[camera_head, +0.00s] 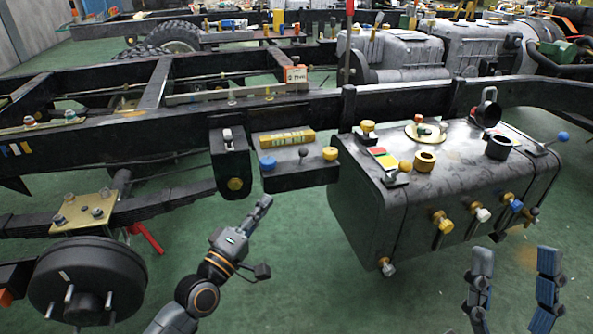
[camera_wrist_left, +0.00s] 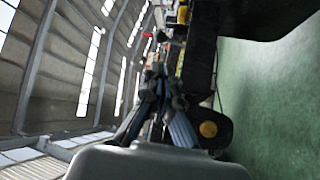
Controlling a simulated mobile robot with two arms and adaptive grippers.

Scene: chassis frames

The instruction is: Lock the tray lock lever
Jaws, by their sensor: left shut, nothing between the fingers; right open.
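A black tray-like box (camera_head: 300,178) hangs on the frame rail, with a yellow bar on top and blue, dark and yellow knobs along its front. Left of it is a black bracket (camera_head: 231,158) with a small pale lever (camera_head: 227,135) on top and a yellow round knob (camera_head: 235,184) below. I cannot tell which part is the tray lock lever. My left gripper (camera_head: 262,204) is shut and empty, below the bracket and box in the picture. In the left wrist view its fingers (camera_wrist_left: 158,95) appear beside the yellow knob (camera_wrist_left: 208,129). My right gripper (camera_head: 515,265) is open and empty at lower right.
A dark tank (camera_head: 370,215) with several coloured knobs and caps stands right of the box. A wheel hub (camera_head: 85,280) and leaf spring (camera_head: 150,207) are at left. The long frame rail (camera_head: 420,102) runs behind.

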